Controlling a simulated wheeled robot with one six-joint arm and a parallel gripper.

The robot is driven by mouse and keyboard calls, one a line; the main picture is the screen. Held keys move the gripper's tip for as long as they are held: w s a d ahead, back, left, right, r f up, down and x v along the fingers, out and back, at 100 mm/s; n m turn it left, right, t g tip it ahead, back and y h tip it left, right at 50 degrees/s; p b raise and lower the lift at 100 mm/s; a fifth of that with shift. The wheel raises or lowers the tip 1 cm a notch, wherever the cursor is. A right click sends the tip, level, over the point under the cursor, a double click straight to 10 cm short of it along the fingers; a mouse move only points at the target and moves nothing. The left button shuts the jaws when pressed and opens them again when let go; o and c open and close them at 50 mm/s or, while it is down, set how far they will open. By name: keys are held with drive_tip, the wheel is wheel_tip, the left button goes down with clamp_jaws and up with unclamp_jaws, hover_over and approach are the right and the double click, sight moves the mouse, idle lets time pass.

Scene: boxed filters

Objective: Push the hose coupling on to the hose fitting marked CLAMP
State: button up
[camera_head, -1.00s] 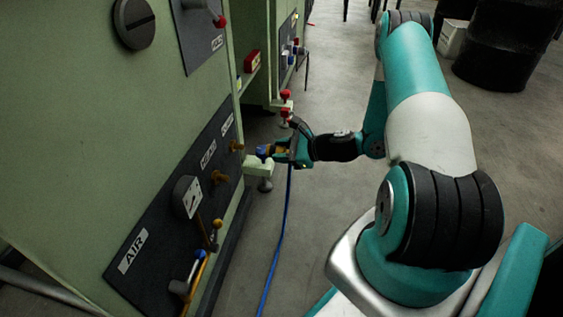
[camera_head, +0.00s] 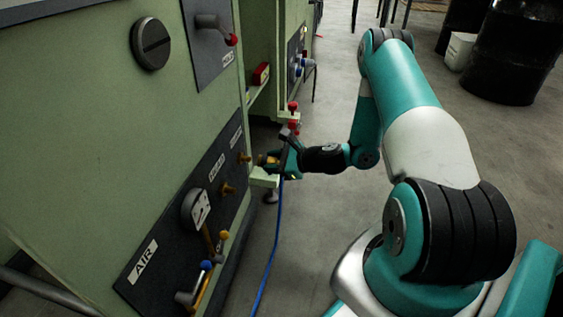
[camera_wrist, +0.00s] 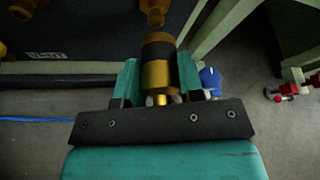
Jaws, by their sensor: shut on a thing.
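My gripper (camera_head: 275,164) is shut on the brass hose coupling (camera_wrist: 158,72), which has a dark band near its front end. The coupling lies between the two teal fingers in the wrist view, pointing up the picture. A brass fitting (camera_wrist: 154,10) on the dark panel is straight ahead of it, with a small gap between them. In the head view this is the farthest brass fitting (camera_head: 245,157), beside a label (camera_head: 236,138) too small to read for certain. The blue hose (camera_head: 269,250) hangs from the gripper to the floor.
A second brass fitting (camera_head: 227,189) and a gauge (camera_head: 196,209) sit nearer on the panel. A pale green ledge (camera_head: 262,178) is just under the gripper. A blue knob (camera_wrist: 210,78) is close to the right finger. Red knobs (camera_head: 293,107) stand beyond the gripper.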

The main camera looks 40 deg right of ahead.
drive_tip(key=shift+w+a, duration=0.35)
drive_tip(key=shift+w, duration=0.15)
drive_tip(key=shift+p, duration=0.85)
idle(1.2)
drive_tip(key=shift+w+a+p, duration=0.3)
drive_tip(key=shift+w+a, duration=0.9)
drive_tip(key=shift+w, duration=0.3)
idle(0.5)
drive_tip(key=o, duration=1.1)
drive_tip(key=shift+c, duration=0.2)
drive_tip(key=p, duration=0.7)
approach(264, 159)
drive_tip(key=v, duration=0.5)
drive_tip(key=shift+w+f, duration=0.15)
